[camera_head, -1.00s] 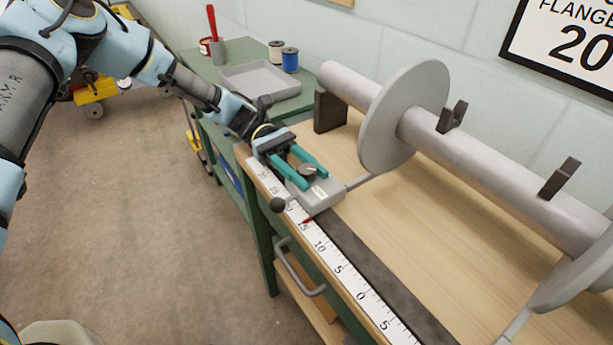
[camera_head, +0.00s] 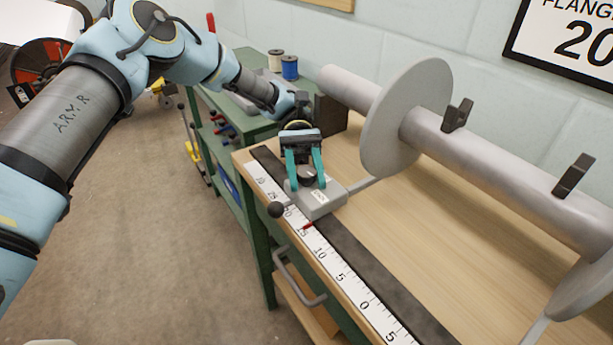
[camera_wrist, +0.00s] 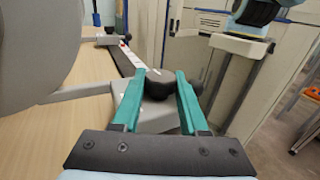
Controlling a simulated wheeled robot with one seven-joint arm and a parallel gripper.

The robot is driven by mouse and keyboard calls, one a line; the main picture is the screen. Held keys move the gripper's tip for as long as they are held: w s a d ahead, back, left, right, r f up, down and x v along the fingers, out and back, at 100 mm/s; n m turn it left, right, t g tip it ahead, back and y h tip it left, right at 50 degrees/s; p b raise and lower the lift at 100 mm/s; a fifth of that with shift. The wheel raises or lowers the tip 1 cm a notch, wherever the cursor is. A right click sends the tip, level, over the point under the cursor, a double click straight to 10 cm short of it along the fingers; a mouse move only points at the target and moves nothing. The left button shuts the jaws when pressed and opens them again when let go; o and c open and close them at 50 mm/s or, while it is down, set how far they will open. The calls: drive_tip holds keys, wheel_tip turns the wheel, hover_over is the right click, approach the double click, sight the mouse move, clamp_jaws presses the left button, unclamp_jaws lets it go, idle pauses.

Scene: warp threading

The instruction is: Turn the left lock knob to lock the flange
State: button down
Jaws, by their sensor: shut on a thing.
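The left flange (camera_head: 405,118) is a large grey disc around the long roller. A rod joins it to a grey lock block (camera_head: 322,204) on the dark rail at the table's front edge. The dark round lock knob (camera_head: 307,178) sits on top of this block. My gripper (camera_head: 305,181) is shut on the knob, with one teal finger on each side. In the wrist view the knob (camera_wrist: 158,83) shows between the teal fingertips (camera_wrist: 158,92), with a light line on its top. The fingers hide parts of its sides.
A lever with a black ball (camera_head: 276,209) sticks out in front of the block. A red pointer (camera_head: 308,226) stands near 15 on the white scale (camera_head: 341,278). Dark brackets (camera_head: 457,115) stand at the roller. The wooden tabletop (camera_head: 430,240) right of the rail is clear.

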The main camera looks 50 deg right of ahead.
sight(306, 171)
idle(0.3)
drive_tip(key=shift+c, duration=2.2)
unclamp_jaws()
drive_tip(key=shift+r, duration=0.1)
wheel_tip(306, 171, up, 10)
drive_tip(key=shift+f+p, duration=0.1)
drive_tip(key=shift+p, duration=0.4)
